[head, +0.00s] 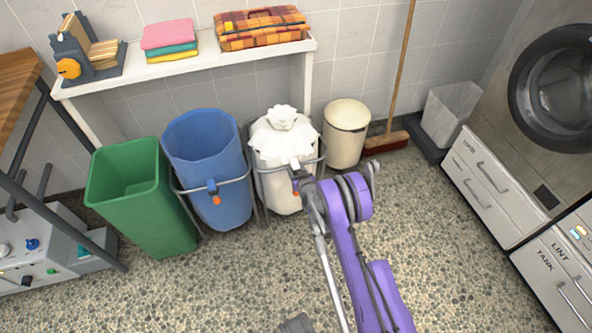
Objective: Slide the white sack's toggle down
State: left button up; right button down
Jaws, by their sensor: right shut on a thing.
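The white sack (279,185) hangs in a grey wire frame between the blue sack and a cream bin. Its top is gathered, with a ruffled bunch (283,118) standing above the frame. My right gripper (300,174), at the end of the purple arm, is at the front right of the sack, by the frame's rail. It is shut on what appears to be the white sack's toggle (295,163). The gripper hides most of that toggle, and a small orange bit shows just below.
The open blue sack (207,155) hangs to the left with its own orange-tipped toggle (212,188). A green bin (140,200) stands beyond it. The cream bin (346,135) and broom (386,140) are to the right. A white shelf (190,66) overhangs behind. Open floor lies in front.

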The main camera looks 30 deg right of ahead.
jog(key=shift+f, duration=0.1)
dwell(0.8)
notch_tip(320, 180, down, 9)
jog(key=b, duration=0.5)
jog(key=shift+c, duration=1.6)
grip_release()
jog(key=shift+s, duration=0.15)
jog(key=b+v, duration=0.1)
jog(key=v, duration=0.9)
jog(key=shift+s, duration=0.3)
